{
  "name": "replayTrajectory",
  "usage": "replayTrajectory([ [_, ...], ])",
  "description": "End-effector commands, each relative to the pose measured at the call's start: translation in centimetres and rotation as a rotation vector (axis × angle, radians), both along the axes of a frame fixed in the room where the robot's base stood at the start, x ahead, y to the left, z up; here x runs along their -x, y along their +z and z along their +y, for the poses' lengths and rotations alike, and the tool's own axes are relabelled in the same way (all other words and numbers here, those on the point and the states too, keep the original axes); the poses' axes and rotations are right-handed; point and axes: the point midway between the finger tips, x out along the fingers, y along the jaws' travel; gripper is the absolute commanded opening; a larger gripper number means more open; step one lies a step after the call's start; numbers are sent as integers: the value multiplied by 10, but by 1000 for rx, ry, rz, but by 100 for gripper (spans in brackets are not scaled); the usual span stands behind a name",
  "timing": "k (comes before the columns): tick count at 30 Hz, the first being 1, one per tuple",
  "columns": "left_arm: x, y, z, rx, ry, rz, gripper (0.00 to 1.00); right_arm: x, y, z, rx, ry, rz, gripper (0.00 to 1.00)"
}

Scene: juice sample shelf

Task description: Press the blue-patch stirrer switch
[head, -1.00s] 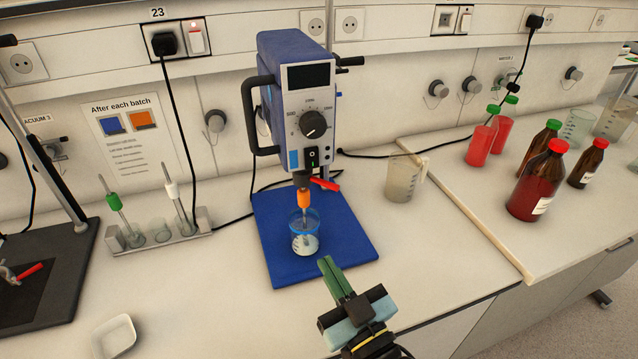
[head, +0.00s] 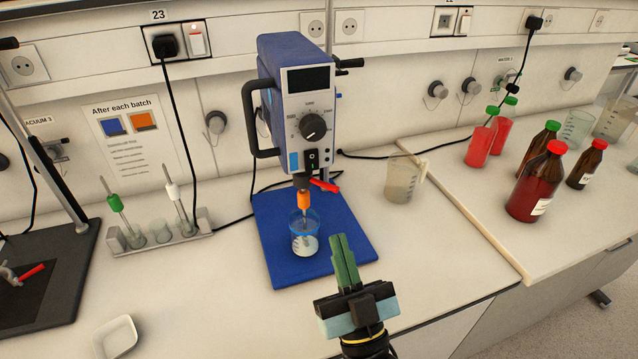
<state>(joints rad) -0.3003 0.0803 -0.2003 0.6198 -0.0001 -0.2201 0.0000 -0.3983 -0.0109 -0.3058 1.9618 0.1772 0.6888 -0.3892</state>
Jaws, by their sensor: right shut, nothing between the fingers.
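The blue overhead stirrer (head: 297,85) stands on a blue base plate (head: 345,243) at the middle of the bench. Its front has a dark display, a round dial and a black rocker switch (head: 312,158) low on the panel. A blue patch (head: 293,161) is just left of that switch. Below, an orange-collared shaft reaches into a small beaker (head: 304,238) with white contents. My right gripper (head: 341,240) is shut and empty, with green fingers pointing up in front of the plate's right part, below the switch in the picture. My left gripper is out of view.
A beaker (head: 402,180) stands right of the stirrer. Red and brown bottles (head: 537,182) stand further right, beyond a raised bench edge. A rack with electrodes (head: 160,233) is at left, and a white dish (head: 115,337) at front left. The front bench right of the plate is clear.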

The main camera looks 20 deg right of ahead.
Motion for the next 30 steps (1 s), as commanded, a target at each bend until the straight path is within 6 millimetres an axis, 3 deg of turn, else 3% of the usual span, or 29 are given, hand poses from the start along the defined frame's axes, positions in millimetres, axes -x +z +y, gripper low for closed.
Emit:
replayTrajectory([
  [11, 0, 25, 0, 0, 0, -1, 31, -64, 54, 2, -1, -1, -4, 0],
  [18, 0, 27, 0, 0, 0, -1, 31, -95, 47, 3, 0, 0, 0, 0],
  [30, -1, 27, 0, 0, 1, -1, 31, -103, 45, 3, 0, 0, 0, 0],
])
